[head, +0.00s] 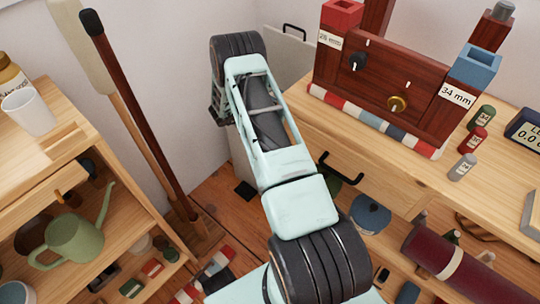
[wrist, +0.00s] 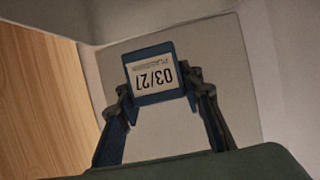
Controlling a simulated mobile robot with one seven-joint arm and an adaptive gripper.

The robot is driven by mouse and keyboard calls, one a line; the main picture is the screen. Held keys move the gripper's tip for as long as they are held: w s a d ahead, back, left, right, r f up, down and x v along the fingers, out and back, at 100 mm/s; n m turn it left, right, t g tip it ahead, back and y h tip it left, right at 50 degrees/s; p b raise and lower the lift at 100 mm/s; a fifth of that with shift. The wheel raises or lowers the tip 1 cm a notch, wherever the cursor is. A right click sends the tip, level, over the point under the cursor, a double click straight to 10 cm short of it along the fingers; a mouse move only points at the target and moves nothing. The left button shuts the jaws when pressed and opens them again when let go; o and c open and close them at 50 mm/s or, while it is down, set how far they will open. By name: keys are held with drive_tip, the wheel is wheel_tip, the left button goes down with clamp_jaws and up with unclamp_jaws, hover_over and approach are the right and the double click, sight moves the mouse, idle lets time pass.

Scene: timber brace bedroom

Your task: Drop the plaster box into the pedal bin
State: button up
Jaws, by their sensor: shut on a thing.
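The plaster box (wrist: 152,72) is a small blue box with a white label reading 03/27, upside down in the wrist view. My gripper (wrist: 160,90) is shut on it, one finger on each side. In the head view my arm hides the box and most of the gripper. The pedal bin (head: 242,158) is a pale grey body on the floor below my arm's far end, with a black pedal in front, partly hidden by the arm. A pale grey surface (wrist: 243,85) lies behind the box in the wrist view; I cannot tell whether it is the bin.
A wooden drawer unit (head: 350,150) stands to the right, bearing a dark wooden gauge stand (head: 380,75) and small bottles. An open shelf (head: 110,215) with a green watering can (head: 75,238) is on the left. Long-handled tools (head: 140,110) lean near the wall.

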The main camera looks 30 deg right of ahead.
drive_tip(key=shift+f+b, duration=0.55)
drive_tip(key=shift+f, duration=0.75)
drive_tip(key=o, duration=1.3)
drive_tip(key=shift+c, duration=0.2)
drive_tip(key=shift+a, duration=0.1)
drive_tip(key=v, duration=1.2)
